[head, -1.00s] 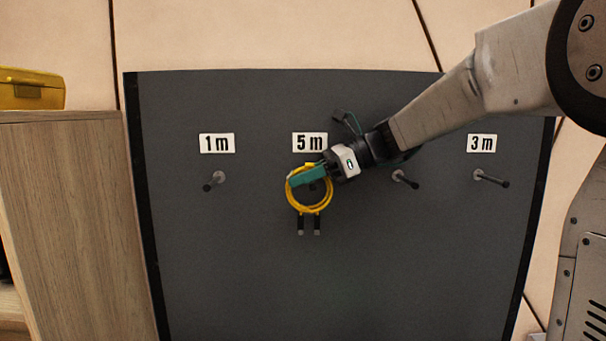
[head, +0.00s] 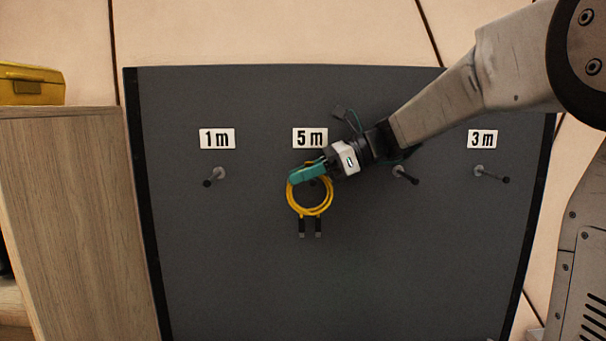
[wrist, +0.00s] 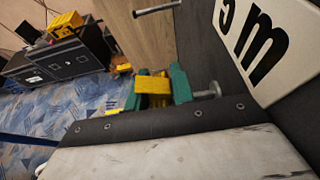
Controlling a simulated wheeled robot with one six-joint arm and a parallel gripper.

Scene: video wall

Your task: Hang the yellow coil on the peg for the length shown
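The yellow coil (head: 328,205) hangs from my gripper (head: 308,172), with two black cable ends pointing down. My gripper's green fingers are shut on its upper part, in front of the board just below the 5 m label (head: 310,138). In the wrist view, yellow (wrist: 153,92) shows between the green fingers. A metal peg (wrist: 208,90) stands close beside the right finger; that finger hides part of it. I cannot tell whether the coil is around this peg. Other pegs are the 1 m peg (head: 214,177), the 3 m peg (head: 492,175) and one (head: 405,175) between.
The dark board (head: 240,270) is clear below the pegs. A wooden cabinet (head: 70,210) with a yellow case (head: 30,85) on top stands at the left. My arm covers the board above the third peg, so no label shows there. The 1 m label (head: 217,138) and 3 m label (head: 482,139) are readable.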

